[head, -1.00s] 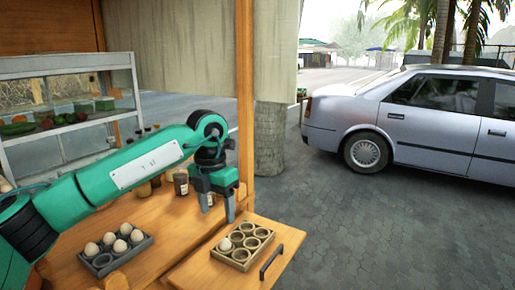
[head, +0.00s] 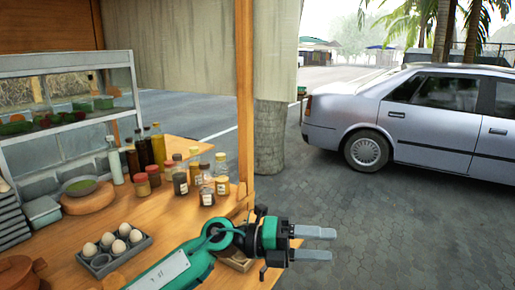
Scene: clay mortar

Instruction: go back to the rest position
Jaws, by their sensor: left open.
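My left gripper (head: 316,244) is at the lower middle of the head view, its two grey fingers pointing right, open and empty. It is over the dark pavement, past the right side of the wooden counter (head: 75,272). A dark tray (head: 101,262) holding several pale eggs (head: 107,240) sits on the counter at lower left, apart from the gripper. A second, wooden tray (head: 237,263) is mostly hidden behind my left arm and wrist, so its contents cannot be told. My right gripper is out of view.
Bottles and jars (head: 180,182) crowd the counter's back. A bowl (head: 80,186) on a wooden block and a glass case (head: 65,130) stand at left. A wooden post (head: 245,110) rises behind the arm. The pavement at right is free up to the silver car (head: 420,120).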

